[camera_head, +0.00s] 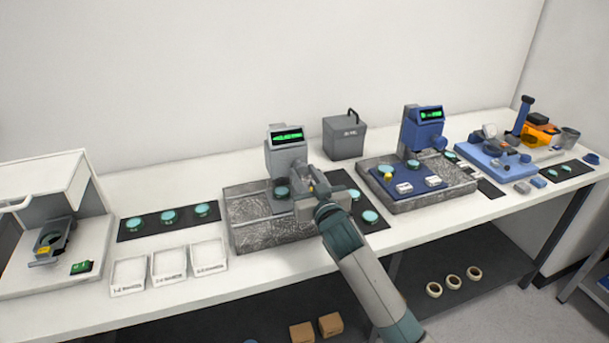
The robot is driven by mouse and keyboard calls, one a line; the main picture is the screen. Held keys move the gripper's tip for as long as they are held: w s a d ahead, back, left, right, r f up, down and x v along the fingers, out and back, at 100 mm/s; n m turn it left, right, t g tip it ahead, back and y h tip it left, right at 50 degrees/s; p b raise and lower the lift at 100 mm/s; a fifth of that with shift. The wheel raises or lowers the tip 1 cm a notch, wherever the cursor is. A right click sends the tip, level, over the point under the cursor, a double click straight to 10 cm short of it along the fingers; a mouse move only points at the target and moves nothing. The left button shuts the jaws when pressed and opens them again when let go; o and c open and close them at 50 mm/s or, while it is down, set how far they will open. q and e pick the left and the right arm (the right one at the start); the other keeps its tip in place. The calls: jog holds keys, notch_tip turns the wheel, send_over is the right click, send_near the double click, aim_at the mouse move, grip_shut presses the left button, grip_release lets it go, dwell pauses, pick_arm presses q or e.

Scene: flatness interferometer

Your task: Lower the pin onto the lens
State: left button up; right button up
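A grey gauge (287,152) with a lit green display stands on a grey stone block (262,233) in the middle of the bench. A teal lens (282,191) lies on the block below the gauge head. My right gripper (308,183) is at the gauge's right side, just right of the lens. Its fingers and the pin are too small and covered to make out, so I cannot tell whether it holds anything or whether the pin touches the lens. My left gripper is not in view.
A blue gauge (423,132) stands on another stone block (437,196) to the right. A dark mat (150,229) with teal lenses and white trays (168,265) lie to the left. A grey box (344,139) stands behind my arm.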

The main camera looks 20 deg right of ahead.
jog(key=shift+c, duration=0.2)
jog(key=shift+n+p, duration=0.3)
jog(key=shift+n, duration=0.1)
jog(key=n+p, duration=0.2)
jog(key=n, duration=0.2)
jog(key=shift+r+p, duration=0.15)
jog(key=shift+p, duration=0.15)
jog(key=n+p, duration=0.1)
jog(key=n, duration=0.2)
jog(key=shift+a+n+p, duration=0.15)
jog(key=shift+n+p, duration=0.2)
jog(key=shift+n, duration=0.05)
jog(key=n+p, duration=0.1)
jog(key=n, duration=0.2)
jog(key=shift+n, duration=0.3)
jog(key=n+p, duration=0.2)
jog(key=n, duration=0.3)
jog(key=shift+f+p, duration=0.2)
jog(key=shift+p, duration=0.15)
jog(key=shift+f+n+p, duration=0.2)
jog(key=shift+n+p, duration=0.35)
jog(key=shift+n, duration=1.25)
